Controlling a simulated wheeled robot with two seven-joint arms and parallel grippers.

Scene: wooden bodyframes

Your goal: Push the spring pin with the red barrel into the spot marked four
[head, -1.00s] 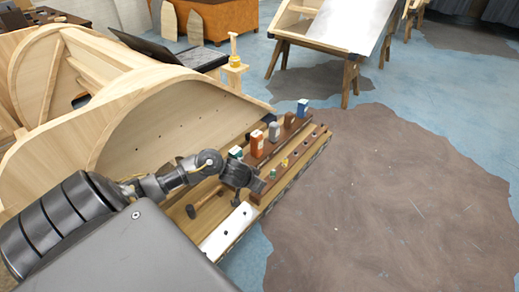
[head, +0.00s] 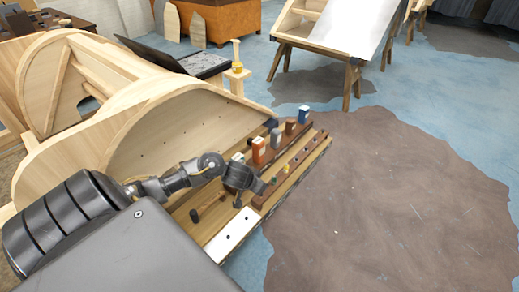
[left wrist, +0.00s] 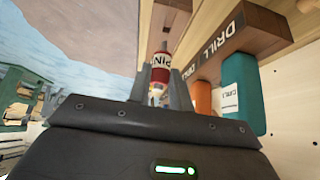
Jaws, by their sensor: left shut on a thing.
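In the left wrist view a pin with a red barrel and white lettering (left wrist: 161,62) stands between the two fingers of my left gripper (left wrist: 163,88), which is shut on it. In the head view my left gripper (head: 239,200) is over the workbench, above the near end of the rack and close to a white strip with dark holes (head: 231,238). The pin is too small to make out there. A low wooden rail with holes (head: 303,158) holds a green pin (head: 273,180) and a yellow pin (head: 286,168). No number four is readable. My right gripper is not in view.
Behind the low rail a brown rack holds an orange holder (head: 259,150), a blue holder (head: 303,113) and others. In the wrist view its rail reads DRILL (left wrist: 222,45). A mallet (head: 208,206) lies on the bench. A curved wooden frame (head: 150,135) stands behind.

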